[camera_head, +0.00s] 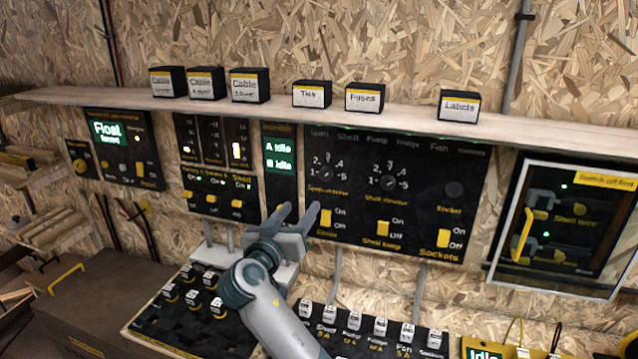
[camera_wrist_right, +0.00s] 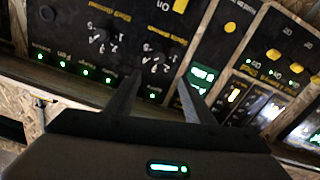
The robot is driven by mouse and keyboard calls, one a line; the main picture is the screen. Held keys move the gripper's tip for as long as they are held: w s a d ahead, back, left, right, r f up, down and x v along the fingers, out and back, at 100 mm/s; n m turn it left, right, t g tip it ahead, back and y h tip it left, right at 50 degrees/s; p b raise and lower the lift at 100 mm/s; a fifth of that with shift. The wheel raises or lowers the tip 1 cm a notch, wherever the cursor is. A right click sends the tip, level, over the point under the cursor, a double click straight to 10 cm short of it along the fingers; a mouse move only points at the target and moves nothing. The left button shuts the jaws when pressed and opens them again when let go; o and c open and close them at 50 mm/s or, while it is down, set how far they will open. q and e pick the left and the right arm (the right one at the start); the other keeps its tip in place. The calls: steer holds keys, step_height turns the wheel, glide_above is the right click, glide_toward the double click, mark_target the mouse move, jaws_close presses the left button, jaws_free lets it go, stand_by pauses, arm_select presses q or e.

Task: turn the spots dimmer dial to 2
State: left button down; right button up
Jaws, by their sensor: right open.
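The spots dimmer dial (camera_head: 325,172) is a small dark round knob on the black panel (camera_head: 420,215) right of the middle in the head view. Numbers from 1 to 5 ring it; its pointer is too small to read. My right gripper (camera_head: 298,213) is open and empty, below and left of the dial, with its fingers pointing up toward the panel. In the right wrist view the open fingers (camera_wrist_right: 158,90) reach toward the panel, which appears turned over; no finger is seen touching the dial. My left gripper is not in view.
A green-lit display (camera_head: 280,158) is just left. A wooden shelf (camera_head: 400,120) with labelled boxes runs above. Switch blocks (camera_head: 195,292) stand below the gripper.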

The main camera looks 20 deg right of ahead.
steer(key=p, duration=0.7)
glide_toward(325, 177)
steer(key=x, duration=0.7)
steer(key=shift+r, duration=0.15)
steer(key=shift+x, duration=0.85)
steer(key=c, duration=1)
steer(key=shift+c, duration=0.2)
